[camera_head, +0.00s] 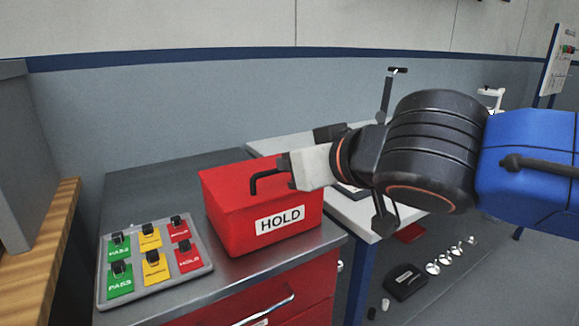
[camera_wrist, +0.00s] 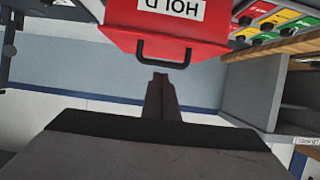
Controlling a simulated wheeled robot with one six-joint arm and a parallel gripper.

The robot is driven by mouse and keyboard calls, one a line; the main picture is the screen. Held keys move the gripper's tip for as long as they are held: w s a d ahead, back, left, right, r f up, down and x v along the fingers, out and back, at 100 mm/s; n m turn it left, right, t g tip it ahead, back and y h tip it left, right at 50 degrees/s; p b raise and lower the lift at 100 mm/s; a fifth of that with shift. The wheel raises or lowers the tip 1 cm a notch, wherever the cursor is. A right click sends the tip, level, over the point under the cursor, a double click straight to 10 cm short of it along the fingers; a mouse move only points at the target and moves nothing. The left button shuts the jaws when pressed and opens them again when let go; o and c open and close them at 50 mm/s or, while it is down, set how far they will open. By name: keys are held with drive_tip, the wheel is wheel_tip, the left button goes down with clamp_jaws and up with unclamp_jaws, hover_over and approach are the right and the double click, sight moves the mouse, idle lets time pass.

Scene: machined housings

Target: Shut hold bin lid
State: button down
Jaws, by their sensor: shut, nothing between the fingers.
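The red hold bin (camera_head: 232,228) stands on the grey bench top, with a white HOLD label on its front. Its red lid (camera_head: 228,177) looks down on the bin, with no clear gap visible. A black bar handle (camera_head: 267,181) stands up from the lid; in the wrist view the handle (camera_wrist: 163,63) shows just beyond my fingers. My gripper (camera_head: 288,172) is shut and empty, close to the right of the handle in the head view. The shut fingers also show in the wrist view (camera_wrist: 160,82). I cannot tell whether they touch the handle.
A grey tray (camera_head: 146,284) with green, yellow and red tagged pieces lies left of the bin. A grey cabinet and wooden top (camera_head: 50,222) stand at far left. A white table (camera_head: 376,218) is behind on the right. Red drawers are below the bench top.

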drive_tip(key=s+d+f, duration=0.4)
drive_tip(key=s, duration=0.2)
drive_tip(key=w+d+f+m+g+h, duration=0.1)
drive_tip(key=w+d+f+m+h, duration=0.15)
drive_tip(key=d+f, duration=0.45)
drive_tip(key=w+d+f+m+g+h, duration=0.15)
drive_tip(key=d+f+h, duration=0.3)
drive_tip(key=d, duration=0.45)
drive_tip(key=s+d+f+m+g, duration=0.3)
drive_tip(key=s+d+f, duration=0.4)
drive_tip(key=d+f, duration=0.4)
drive_tip(key=shift+f+g+h, duration=0.3)
drive_tip(key=shift+f+g, duration=0.15)
drive_tip(key=shift+f, duration=0.15)
